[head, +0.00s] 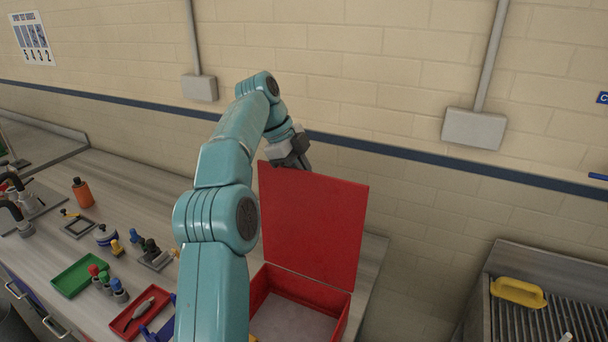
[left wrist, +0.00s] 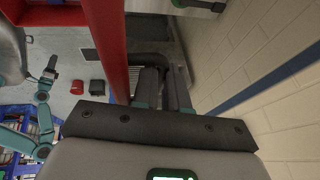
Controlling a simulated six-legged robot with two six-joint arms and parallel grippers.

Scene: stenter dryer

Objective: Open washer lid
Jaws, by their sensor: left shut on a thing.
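The red washer lid (head: 312,225) stands raised, close to upright, at the back of the red washer box (head: 342,320). The box is open, and its grey inside shows below. My left gripper (head: 292,158) is at the lid's top edge, partly hidden behind it. In the left wrist view my left gripper's fingers (left wrist: 165,88) sit close beside the red lid (left wrist: 112,40). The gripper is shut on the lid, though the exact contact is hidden.
A green tray (head: 76,274), a red tray (head: 135,312), several small bottles and an orange bottle (head: 82,192) stand on the bench to the left. The brick wall is close behind the lid.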

